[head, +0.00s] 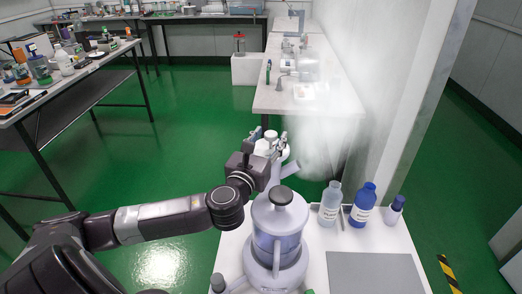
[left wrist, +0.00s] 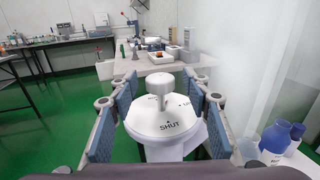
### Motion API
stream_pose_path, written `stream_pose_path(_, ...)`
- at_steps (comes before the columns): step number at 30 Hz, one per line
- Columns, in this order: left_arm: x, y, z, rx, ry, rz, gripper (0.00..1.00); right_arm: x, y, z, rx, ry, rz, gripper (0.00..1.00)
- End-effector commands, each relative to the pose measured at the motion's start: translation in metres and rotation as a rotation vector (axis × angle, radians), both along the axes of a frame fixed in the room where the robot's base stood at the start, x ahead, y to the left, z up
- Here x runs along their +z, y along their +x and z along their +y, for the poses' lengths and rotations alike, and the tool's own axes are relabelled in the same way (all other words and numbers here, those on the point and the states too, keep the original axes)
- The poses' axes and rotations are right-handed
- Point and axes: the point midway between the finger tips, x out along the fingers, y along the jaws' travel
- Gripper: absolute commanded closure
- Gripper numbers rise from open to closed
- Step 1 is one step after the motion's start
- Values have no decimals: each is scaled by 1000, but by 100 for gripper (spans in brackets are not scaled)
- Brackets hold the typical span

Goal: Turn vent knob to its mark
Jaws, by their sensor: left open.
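The vent knob (left wrist: 160,84) is a pale grey grip on a short stem, at the centre of a white round lid (left wrist: 150,125). The lid bears the word SHUT with a small mark on its near side. Smaller marks sit to the right and left of the knob, too small to read. In the head view the white lidded vessel (head: 270,137) is partly hidden by my left gripper (head: 269,148). In the left wrist view that gripper (left wrist: 159,85) is open, with one blue-padded finger on each side of the knob, apart from it. My right gripper is out of view.
A lavender canister (head: 278,245) with a dark top knob stands close in front, near my left arm. A clear bottle (head: 330,205), a blue bottle (head: 362,206) and a smaller bottle (head: 393,212) stand to its right. A grey mat (head: 372,273) lies bare. Pale mist hangs at right.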

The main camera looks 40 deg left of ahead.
Motion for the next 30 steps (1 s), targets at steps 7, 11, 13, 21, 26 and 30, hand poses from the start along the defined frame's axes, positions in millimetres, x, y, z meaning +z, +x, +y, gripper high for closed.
stream_pose_path(7,-2,-49,-14,-3,1,5,56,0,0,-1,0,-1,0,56)
stream_pose_path(11,-2,-71,-20,-3,-1,6,56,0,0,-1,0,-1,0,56)
stream_pose_path(13,-2,-81,-23,-2,-1,5,56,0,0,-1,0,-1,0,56)
stream_pose_path(21,0,-99,-27,-1,-1,1,56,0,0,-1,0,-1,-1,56)
stream_pose_path(26,0,-99,-28,0,-1,0,56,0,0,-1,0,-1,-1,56)
stream_pose_path(30,0,-99,-28,-1,-1,1,56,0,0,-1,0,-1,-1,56)
